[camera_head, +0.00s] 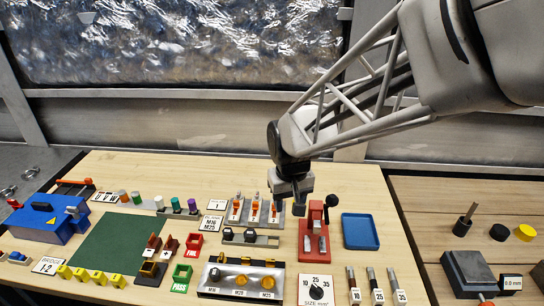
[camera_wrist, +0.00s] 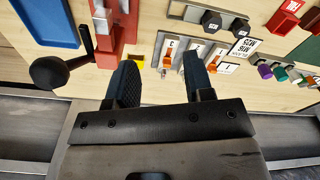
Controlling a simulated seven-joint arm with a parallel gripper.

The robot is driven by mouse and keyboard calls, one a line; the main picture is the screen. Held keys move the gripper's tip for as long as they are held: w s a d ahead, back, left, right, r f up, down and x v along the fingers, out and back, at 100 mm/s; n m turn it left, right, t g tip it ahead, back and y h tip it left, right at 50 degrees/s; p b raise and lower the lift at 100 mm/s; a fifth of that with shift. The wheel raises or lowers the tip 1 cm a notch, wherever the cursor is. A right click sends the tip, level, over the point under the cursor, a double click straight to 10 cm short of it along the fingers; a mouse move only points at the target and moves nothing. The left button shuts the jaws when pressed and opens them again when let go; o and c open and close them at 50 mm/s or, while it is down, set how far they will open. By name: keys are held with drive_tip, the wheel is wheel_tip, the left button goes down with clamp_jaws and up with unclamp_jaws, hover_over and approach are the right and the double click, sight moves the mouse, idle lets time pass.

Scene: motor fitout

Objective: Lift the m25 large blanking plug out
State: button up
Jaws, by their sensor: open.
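Two black hex-headed plugs stand in a grey holder (camera_head: 268,241) beside a white label that seems to read M16 and M25. They are a left plug (camera_head: 227,233) and a right plug (camera_head: 250,236); I cannot tell which is the M25 large blanking plug. They also show upright at the top of the wrist view, one nearer (camera_wrist: 211,22) and one farther right (camera_wrist: 240,27). My gripper (camera_head: 298,208) is open and empty, above the bench behind and to the right of them. In the wrist view its two dark fingers (camera_wrist: 160,75) are wide apart with nothing between.
A rack of orange-topped levers (camera_head: 255,209) stands close to my gripper. A red fixture with a black knob (camera_head: 314,235) and a blue tray (camera_head: 360,231) are to its right. A metal box (camera_head: 228,290) with labelled fittings lies in front. The green mat (camera_head: 110,250) is clear.

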drive_tip(key=n, duration=0.2)
hover_over(249, 231)
drive_tip(key=shift+g, duration=0.4)
drive_tip(key=f, duration=0.7)
drive_tip(key=shift+w+f, duration=0.35)
drive_tip(key=shift+f, duration=1.3)
drive_tip(key=shift+s+f, duration=0.15)
drive_tip(key=shift+f, duration=1.15)
drive_tip(key=shift+s+f, duration=0.15)
drive_tip(key=shift+f, duration=1.15)
drive_tip(key=c, duration=0.7)
